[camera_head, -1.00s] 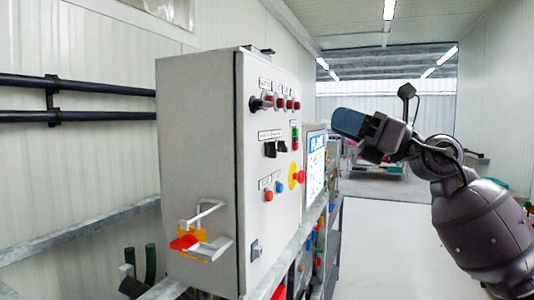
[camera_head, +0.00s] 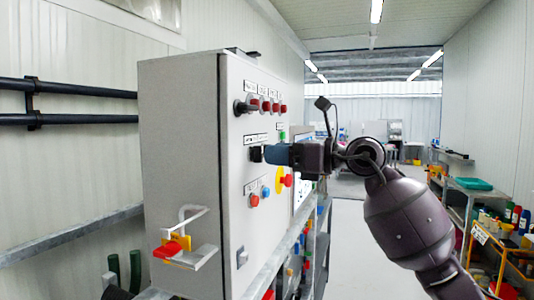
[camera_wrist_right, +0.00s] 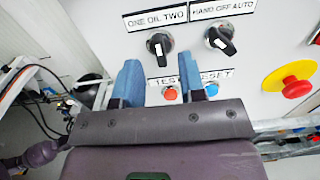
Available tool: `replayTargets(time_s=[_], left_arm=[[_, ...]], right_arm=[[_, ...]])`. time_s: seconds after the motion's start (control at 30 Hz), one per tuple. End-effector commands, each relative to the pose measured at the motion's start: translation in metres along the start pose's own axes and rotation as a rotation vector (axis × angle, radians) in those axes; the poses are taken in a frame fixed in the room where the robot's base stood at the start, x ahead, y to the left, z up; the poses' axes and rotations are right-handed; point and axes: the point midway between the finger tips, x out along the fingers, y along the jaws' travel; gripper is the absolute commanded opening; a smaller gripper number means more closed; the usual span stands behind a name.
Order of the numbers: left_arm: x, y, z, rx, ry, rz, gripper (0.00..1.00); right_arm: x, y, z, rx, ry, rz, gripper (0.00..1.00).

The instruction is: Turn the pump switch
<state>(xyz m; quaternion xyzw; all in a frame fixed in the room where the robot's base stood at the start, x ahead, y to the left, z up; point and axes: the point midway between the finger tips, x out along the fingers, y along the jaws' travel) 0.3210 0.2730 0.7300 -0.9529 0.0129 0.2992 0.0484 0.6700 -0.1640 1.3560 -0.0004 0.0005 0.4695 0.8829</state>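A grey control box (camera_head: 180,150) stands at centre left in the head view. In the right wrist view, the left switch (camera_wrist_right: 159,45) is under a "ONE OIL TWO" label and the right switch (camera_wrist_right: 220,40) is under "HAND OFF AUTO". My right gripper's blue fingers are spread apart with nothing between them, pointing at the panel just below the left switch. I cannot tell contact. My left gripper is not in view.
A red button (camera_wrist_right: 170,94) and a blue button (camera_wrist_right: 211,89) sit below the switches. A red emergency stop (camera_wrist_right: 295,86) on yellow is at right.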

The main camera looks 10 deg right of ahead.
Motion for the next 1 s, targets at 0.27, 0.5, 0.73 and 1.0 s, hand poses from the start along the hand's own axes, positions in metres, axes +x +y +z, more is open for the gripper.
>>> replayTargets(time_s=[0.27, 0.5, 0.73, 1.0], left_arm=[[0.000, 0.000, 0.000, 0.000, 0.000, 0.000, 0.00], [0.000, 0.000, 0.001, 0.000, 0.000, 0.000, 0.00], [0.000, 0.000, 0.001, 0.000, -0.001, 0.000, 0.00], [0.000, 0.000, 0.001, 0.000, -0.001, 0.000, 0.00]], right_arm=[[0.024, 0.000, 0.000, 0.001, -0.002, 0.001, 0.37], [0.026, 0.000, 0.000, 0.000, -0.001, 0.000, 0.37], [0.026, 0.000, 0.000, 0.000, -0.001, 0.000, 0.16], [0.026, 0.000, 0.000, -0.001, -0.001, 0.000, 0.00]])
